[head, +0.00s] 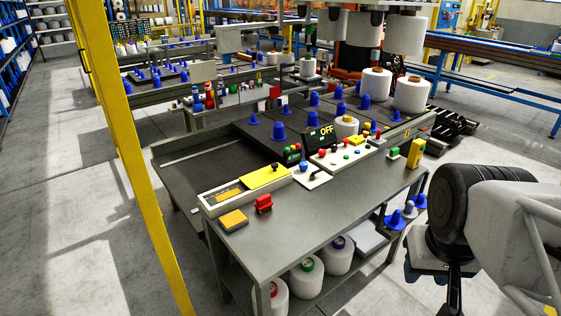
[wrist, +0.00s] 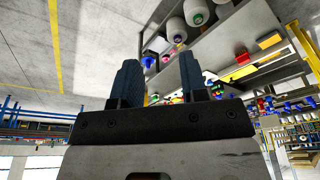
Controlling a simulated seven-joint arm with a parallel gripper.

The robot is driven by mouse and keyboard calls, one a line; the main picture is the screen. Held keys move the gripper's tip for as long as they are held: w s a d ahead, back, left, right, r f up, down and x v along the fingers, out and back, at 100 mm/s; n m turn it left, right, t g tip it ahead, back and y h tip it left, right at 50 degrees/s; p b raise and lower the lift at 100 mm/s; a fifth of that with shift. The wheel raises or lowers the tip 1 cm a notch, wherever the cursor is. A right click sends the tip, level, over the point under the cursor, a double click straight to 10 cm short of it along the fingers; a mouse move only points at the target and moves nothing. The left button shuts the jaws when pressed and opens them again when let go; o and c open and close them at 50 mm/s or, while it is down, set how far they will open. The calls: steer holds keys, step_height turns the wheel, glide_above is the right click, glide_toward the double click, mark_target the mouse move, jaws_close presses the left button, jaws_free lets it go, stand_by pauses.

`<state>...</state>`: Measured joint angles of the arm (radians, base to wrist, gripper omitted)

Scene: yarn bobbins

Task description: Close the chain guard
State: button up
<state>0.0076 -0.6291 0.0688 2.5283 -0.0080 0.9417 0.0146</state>
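I cannot tell for certain which part is the chain guard. A long white housing (head: 240,192) with a raised yellow cover (head: 266,176) lies on the left of the grey workbench (head: 310,215); whether this cover is the guard is unclear. My gripper (wrist: 160,75) has its two dark blue fingers spread apart with nothing between them. In the head view my arm is at the lower right, beside the bench's right end and clear of the things on its top. The wrist view shows the bench at a steep tilt beyond the fingers.
A red switch (head: 264,203), a yellow-topped box (head: 233,220), a button panel (head: 343,153), an OFF display (head: 321,137) and a yellow block (head: 416,153) stand on the bench. White bobbins (head: 306,278) sit on the shelf below. A yellow post (head: 130,150) rises at left.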

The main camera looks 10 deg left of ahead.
steer(key=shift+w+r, duration=0.1)
steer(key=shift+w, duration=0.25)
steer(key=shift+c, duration=1.2)
steer(key=shift+w+a+r, duration=0.15)
steer(key=shift+w+r, duration=0.05)
steer(key=shift+w, duration=0.35)
steer(key=shift+w+a+r, duration=0.1)
steer(key=shift+w+r, duration=0.1)
steer(key=shift+w, duration=0.3)
jaws_close()
steer(key=w+a+r+n+y, duration=0.15)
steer(key=w+a, duration=0.35)
steer(key=w, duration=1.4)
steer(key=w+a+n+y, duration=0.15)
steer(key=w+a, duration=0.25)
steer(key=w, duration=1.4)
steer(key=w+a+f+y, duration=0.1)
steer(key=w+a+f, duration=0.3)
steer(key=w+f, duration=0.4)
steer(key=w+a+f+n+y, duration=0.1)
steer(key=w+a+f, duration=0.4)
steer(key=w, duration=1)
steer(key=w+a+f+n+y, duration=0.1)
steer(key=w+a+f, duration=0.3)
steer(key=w+f, duration=0.7)
steer(key=shift+w+a+y, duration=0.3)
